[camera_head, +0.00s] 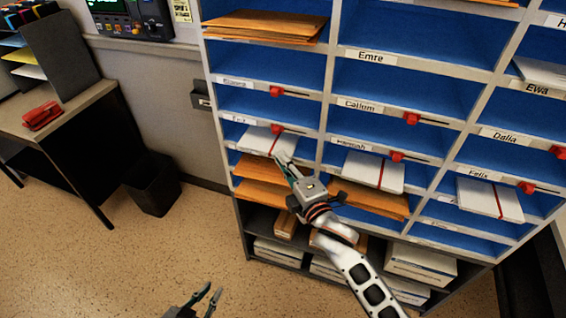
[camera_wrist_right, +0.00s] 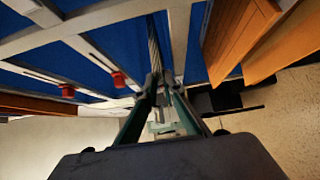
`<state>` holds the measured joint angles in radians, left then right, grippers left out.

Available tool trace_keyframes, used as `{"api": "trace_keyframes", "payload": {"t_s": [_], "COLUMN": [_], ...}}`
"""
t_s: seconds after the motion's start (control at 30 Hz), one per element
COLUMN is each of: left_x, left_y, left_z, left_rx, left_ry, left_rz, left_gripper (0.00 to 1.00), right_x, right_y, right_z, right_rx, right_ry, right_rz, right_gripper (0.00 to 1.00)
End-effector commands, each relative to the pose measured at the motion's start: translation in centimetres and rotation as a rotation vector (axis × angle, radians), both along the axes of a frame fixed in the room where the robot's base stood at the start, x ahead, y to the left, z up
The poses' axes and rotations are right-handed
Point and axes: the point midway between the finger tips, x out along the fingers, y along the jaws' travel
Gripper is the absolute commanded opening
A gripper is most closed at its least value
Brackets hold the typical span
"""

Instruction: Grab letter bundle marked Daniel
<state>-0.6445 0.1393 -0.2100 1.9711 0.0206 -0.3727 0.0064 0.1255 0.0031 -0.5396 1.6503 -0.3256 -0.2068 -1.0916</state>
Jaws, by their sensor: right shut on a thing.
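A white letter bundle with a red band (camera_head: 258,139) lies in a left-column compartment of the pigeonhole shelf, jutting out at the front. My right gripper (camera_head: 281,162) reaches up to its front edge and is shut on it. In the right wrist view the fingers (camera_wrist_right: 163,92) come close together, and what lies between them is hard to make out. Similar white bundles sit in the middle column (camera_head: 372,171) and right column (camera_head: 490,198). No label reading Daniel can be made out. My left gripper (camera_head: 208,300) is open and empty at the bottom edge, low over the floor.
Orange envelopes (camera_head: 262,168) jut out just below the held bundle, with more in the middle column (camera_head: 370,198). Red knobs (camera_head: 276,91) stick out from the shelf fronts. A desk (camera_head: 75,105) and black bin (camera_head: 153,184) stand left. The floor before the shelf is open.

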Motion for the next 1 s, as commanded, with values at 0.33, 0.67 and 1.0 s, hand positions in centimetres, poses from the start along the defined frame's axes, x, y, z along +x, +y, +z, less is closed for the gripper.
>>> {"api": "trace_keyframes", "payload": {"t_s": [0.33, 0.67, 1.0], "left_x": [0.3, 0.1, 0.5], "left_y": [0.0, -0.1, -0.1], "left_z": [1.1, 2.9, 6.4], "left_rx": [-0.001, -0.007, -0.008], "left_ry": [-0.009, -0.002, -0.016], "left_rz": [0.0, 0.002, 0.001], "left_gripper": [0.16, 0.16, 0.16], "right_x": [0.0, -2.6, -6.5], "right_y": [0.0, -1.3, -3.3], "right_z": [0.6, 2.1, 3.5], "right_rx": [-0.002, -0.003, -0.001], "right_ry": [0.001, 0.001, 0.002], "right_rz": [0.0, 0.0, 0.0], "right_gripper": [0.0, 0.0, 0.0]}}
